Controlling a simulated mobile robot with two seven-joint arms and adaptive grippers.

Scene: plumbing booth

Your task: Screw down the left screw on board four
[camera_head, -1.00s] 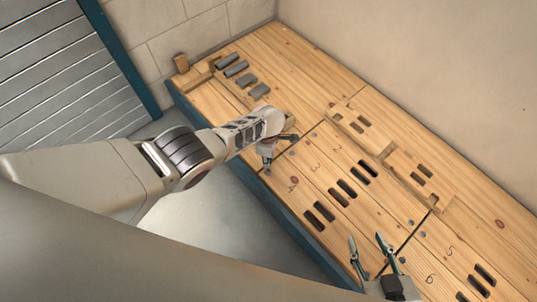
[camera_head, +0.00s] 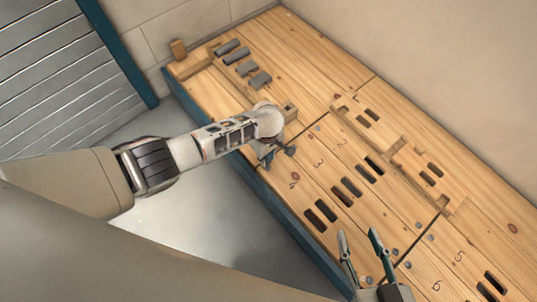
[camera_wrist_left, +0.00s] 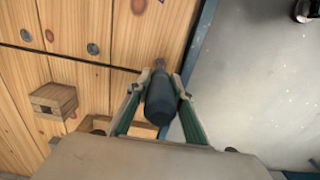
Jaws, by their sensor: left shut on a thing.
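Board four (camera_head: 310,190), marked "4", lies along the near edge of the wooden bench. My left gripper (camera_head: 268,158) is over its left end and hides the left screw there in the head view. In the left wrist view my left gripper (camera_wrist_left: 160,85) is shut on a dark, rounded screwdriver (camera_wrist_left: 160,100), its narrow end toward the board's edge strip. I cannot tell whether its tip touches a screw. Screw heads (camera_wrist_left: 93,48) show on the neighbouring boards. My right gripper (camera_head: 360,240) is open and empty above the bench's near right part.
A raised wooden block (camera_head: 287,112) stands just behind my left gripper; it also shows in the left wrist view (camera_wrist_left: 53,100). Grey pieces (camera_head: 240,60) lie at the far left. Floor lies beyond the blue bench edge.

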